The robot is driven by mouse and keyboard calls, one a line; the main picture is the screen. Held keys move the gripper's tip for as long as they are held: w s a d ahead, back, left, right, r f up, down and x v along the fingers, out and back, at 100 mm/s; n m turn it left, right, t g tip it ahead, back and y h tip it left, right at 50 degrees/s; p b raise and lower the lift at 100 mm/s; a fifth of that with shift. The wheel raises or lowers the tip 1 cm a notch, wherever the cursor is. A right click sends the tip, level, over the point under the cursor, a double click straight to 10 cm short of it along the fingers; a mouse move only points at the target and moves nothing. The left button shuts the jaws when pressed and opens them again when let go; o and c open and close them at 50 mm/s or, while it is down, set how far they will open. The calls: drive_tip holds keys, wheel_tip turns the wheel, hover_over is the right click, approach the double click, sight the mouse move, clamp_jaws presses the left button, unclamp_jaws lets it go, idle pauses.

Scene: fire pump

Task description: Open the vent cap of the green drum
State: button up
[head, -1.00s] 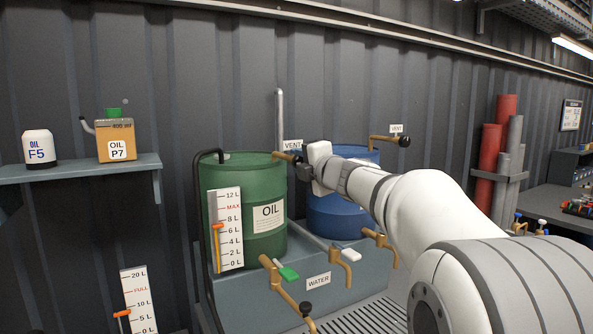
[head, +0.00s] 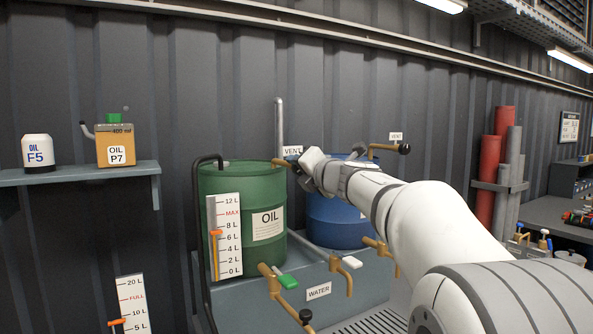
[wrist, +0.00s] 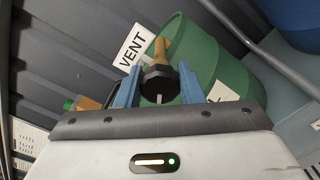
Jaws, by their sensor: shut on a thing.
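The green oil drum (head: 240,195) stands left of centre in the head view; it also shows tilted in the wrist view (wrist: 215,60). A brass vent pipe (wrist: 160,48) sticks out by the drum's top, next to a VENT label (wrist: 132,47). A black vent cap (wrist: 158,80) sits at the pipe's end. My gripper (wrist: 157,88) is shut on the cap, with its blue fingers on either side of it. In the head view my gripper (head: 294,162) hides most of the cap.
A blue drum (head: 335,222) stands close behind my wrist, with its own capped vent pipe (head: 386,148). Brass taps (head: 340,272) stick out below the drums. A shelf (head: 85,175) with an oil bottle and an oil can is at the left.

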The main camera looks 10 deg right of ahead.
drive_tip(key=shift+f, duration=0.3)
drive_tip(key=o, duration=1)
drive_tip(key=shift+r, duration=0.15)
drive_tip(key=shift+c, duration=0.2)
drive_tip(key=shift+o, duration=0.2)
drive_tip(key=shift+r, duration=0.1)
drive_tip(key=v, duration=0.8)
drive_tip(key=shift+b, duration=0.45)
